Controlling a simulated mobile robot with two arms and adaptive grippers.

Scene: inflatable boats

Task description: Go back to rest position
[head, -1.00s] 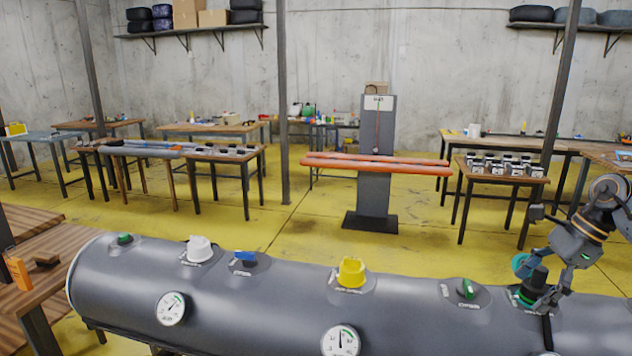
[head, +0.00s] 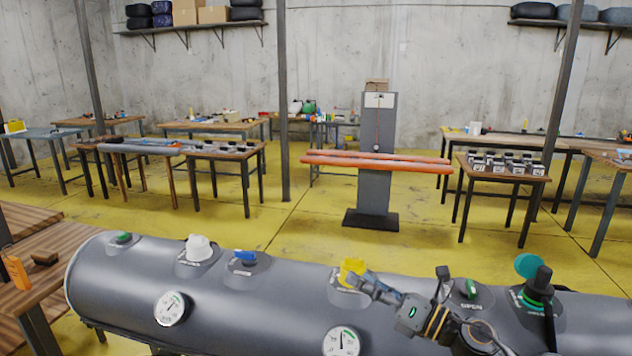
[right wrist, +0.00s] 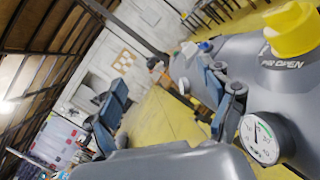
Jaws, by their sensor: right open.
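My right gripper (head: 398,276) is over the right half of the grey boat tube (head: 255,300). Its fingers are spread and nothing is between them. One finger overlaps the yellow valve cap (head: 351,270) in the head view; contact cannot be told. In the right wrist view the open fingers (right wrist: 165,90) show with empty space between them, and the yellow cap (right wrist: 293,30) is to their right. The black pump fitting (head: 540,284) stands upright on the tube at the right, free of the gripper, with a teal disc (head: 528,265) beside it. My left gripper is not in view.
A white cap (head: 198,248), a blue valve (head: 245,257), green valves (head: 468,288) and gauges (head: 341,341) line the tube. A wooden table (head: 50,260) is at the left. A stand with orange tubes (head: 376,165) is behind, with open yellow floor between.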

